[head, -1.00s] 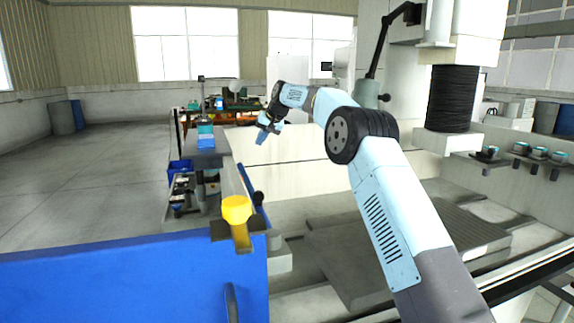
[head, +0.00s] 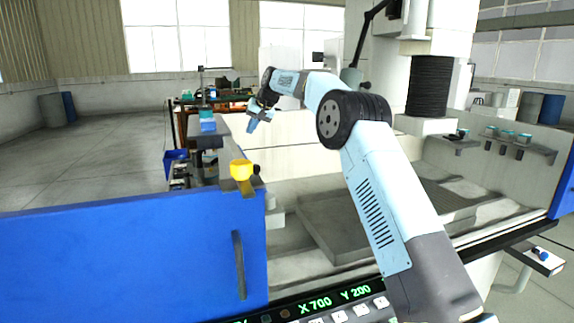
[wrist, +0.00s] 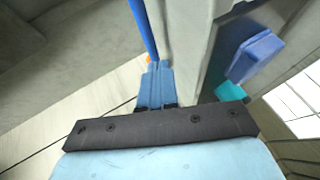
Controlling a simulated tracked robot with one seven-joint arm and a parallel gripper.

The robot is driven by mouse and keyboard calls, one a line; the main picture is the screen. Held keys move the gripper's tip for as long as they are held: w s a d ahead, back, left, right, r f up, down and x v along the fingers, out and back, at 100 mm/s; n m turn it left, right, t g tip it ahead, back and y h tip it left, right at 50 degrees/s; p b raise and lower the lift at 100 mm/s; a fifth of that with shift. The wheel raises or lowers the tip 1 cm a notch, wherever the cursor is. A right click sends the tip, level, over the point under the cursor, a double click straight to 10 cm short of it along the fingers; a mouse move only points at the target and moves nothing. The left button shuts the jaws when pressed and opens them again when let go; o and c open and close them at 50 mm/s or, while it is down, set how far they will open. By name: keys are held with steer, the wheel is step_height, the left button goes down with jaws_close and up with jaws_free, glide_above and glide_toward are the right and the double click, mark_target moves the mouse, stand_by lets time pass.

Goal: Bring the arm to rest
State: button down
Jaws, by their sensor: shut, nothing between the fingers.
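My arm reaches up and away from the lower right of the head view, bent at its dark elbow joint. My gripper (head: 254,122) hangs at its far end, pointing down and a little left, in front of the pale machine wall. In the wrist view my gripper (wrist: 155,85) shows its blue fingers close together, shut with nothing between them. No object is held.
A blue panel (head: 130,255) stands at front left. A blue and teal block (head: 207,122) stands left of my gripper. The machine bed (head: 330,225) lies right of the ledge. Open floor (head: 90,165) spreads left.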

steer(key=s+d+r+h, duration=0.1)
steer(key=s+d+r, duration=0.3)
steer(key=s+d, duration=0.4)
steer(key=s+d+r+m+t+h, duration=0.1)
steer(key=s+d+r, duration=0.3)
steer(key=s+d, duration=0.45)
steer(key=s+d+r+h, duration=0.1)
steer(key=s+d+r, duration=0.4)
steer(key=s, duration=0.6)
steer(key=s+d+f+h, duration=0.1)
steer(key=s+d+f, duration=0.4)
steer(key=s, duration=0.6)
steer(key=s+d+f+m+h, duration=0.1)
steer(key=s+d+f, duration=0.4)
steer(key=s, duration=0.6)
steer(key=s+d+f, duration=0.5)
steer(key=s, duration=0.7)
steer(key=shift+d+m+t+h, duration=0.2)
steer(key=shift+m+t+h, duration=0.1)
steer(key=shift+t+h, duration=0.1)
steer(key=shift+s, duration=0.1)
